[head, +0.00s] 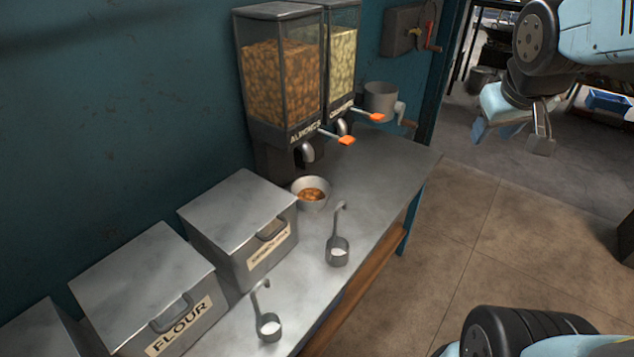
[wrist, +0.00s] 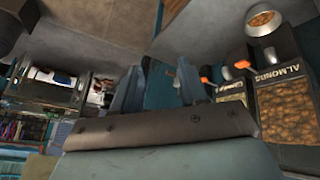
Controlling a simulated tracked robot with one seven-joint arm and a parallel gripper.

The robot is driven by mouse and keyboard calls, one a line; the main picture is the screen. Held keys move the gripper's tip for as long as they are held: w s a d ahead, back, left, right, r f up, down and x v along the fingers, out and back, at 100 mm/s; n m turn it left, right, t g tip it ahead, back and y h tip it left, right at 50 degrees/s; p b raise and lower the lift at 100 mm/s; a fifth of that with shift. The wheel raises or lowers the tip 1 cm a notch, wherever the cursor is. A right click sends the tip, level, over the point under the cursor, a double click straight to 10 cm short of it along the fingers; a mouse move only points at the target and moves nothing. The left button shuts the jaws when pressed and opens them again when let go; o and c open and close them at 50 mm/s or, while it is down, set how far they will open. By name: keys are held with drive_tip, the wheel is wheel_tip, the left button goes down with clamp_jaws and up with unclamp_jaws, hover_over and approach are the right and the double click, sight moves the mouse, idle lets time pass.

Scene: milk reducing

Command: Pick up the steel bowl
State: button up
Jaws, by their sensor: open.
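The steel bowl (head: 312,206) stands upright on the metal counter (head: 385,165), below the spout of the almonds dispenser (head: 281,80). Brown almonds lie in it. It also shows at the top right of the wrist view (wrist: 263,31). My gripper (head: 510,136) is open and empty at the upper right of the head view, over the floor beyond the counter's right edge, well apart from the bowl. Its two fingers (wrist: 158,88) show in the middle of the wrist view with nothing between them.
A second dispenser (head: 342,60) and a grey cup-like container (head: 381,101) stand behind the bowl. Lidded metal bins, one marked flour (head: 150,285), line the wall. Two scoops (head: 337,250) with white contents stand in front. The floor (head: 510,230) right of the counter is clear.

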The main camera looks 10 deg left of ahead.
drive_tip(key=w+a+f+n+t, duration=0.1)
drive_tip(key=w+a+f+n, duration=0.1)
drive_tip(key=w+f+n, duration=0.55)
drive_tip(key=n+g+y, duration=0.2)
drive_tip(key=n+y, duration=0.5)
drive_tip(key=y, duration=0.7)
approach(303, 202)
drive_tip(key=x, duration=0.4)
drive_tip(key=shift+w, duration=0.25)
drive_tip(key=shift+x, duration=2.95)
drive_tip(key=shift+r, duration=0.2)
drive_tip(key=shift+c, duration=0.3)
clamp_jaws()
